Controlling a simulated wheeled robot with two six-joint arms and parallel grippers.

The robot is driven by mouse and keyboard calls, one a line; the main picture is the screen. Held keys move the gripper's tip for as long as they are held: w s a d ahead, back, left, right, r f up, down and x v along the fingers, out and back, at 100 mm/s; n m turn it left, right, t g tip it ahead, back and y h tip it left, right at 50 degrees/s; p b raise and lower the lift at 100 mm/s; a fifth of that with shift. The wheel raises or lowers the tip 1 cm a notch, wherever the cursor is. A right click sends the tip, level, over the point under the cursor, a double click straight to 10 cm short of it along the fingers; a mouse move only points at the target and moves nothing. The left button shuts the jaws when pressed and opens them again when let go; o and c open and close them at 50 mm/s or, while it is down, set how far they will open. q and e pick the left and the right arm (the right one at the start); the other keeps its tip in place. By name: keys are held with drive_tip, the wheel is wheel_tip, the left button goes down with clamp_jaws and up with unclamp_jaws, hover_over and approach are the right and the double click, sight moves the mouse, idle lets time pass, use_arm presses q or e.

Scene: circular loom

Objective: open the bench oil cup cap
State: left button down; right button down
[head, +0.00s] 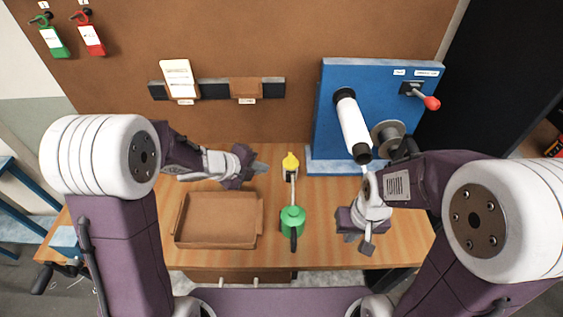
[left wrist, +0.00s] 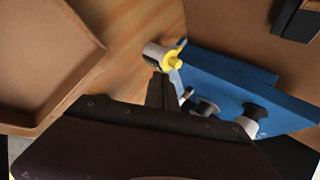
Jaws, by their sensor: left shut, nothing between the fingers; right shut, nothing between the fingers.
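The bench oil cup has a yellow cap (head: 290,161) and stands on the wooden bench left of the blue panel. In the left wrist view the yellow cap (left wrist: 175,63) sits at the pale cup body (left wrist: 153,52). Whether the cap is open or shut is too small to tell. My left gripper (head: 260,168) is shut and empty, a short way left of the cup. Its fingertips (left wrist: 160,80) show just below the cup in the wrist view; contact cannot be told. My right gripper (head: 362,242) is shut and empty over the bench's right front.
A green oil can (head: 293,218) with a thin spout stands in front of the cup. A brown tray (head: 178,222) lies on the left. The blue panel (head: 335,90) carries a white roller (head: 353,125) and a red-knobbed lever (head: 431,103). Bench between tray and can is clear.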

sight(289, 162)
use_arm(q)
drive_tip(key=w+d+f, duration=0.1)
drive_tip(key=d, duration=0.1)
drive_tip(key=w+d+f, duration=0.1)
drive_tip(key=w, duration=0.1)
drive_tip(key=w+d+f, duration=0.2)
drive_tip(key=shift+w+d+p, duration=0.25)
drive_tip(key=shift+d+p, duration=0.05)
drive_tip(key=shift+d, duration=0.05)
drive_tip(key=shift+w+d+f, duration=0.15)
drive_tip(key=shift+w+d, duration=0.1)
drive_tip(key=shift+w, duration=0.1)
drive_tip(key=shift+s, duration=0.1)
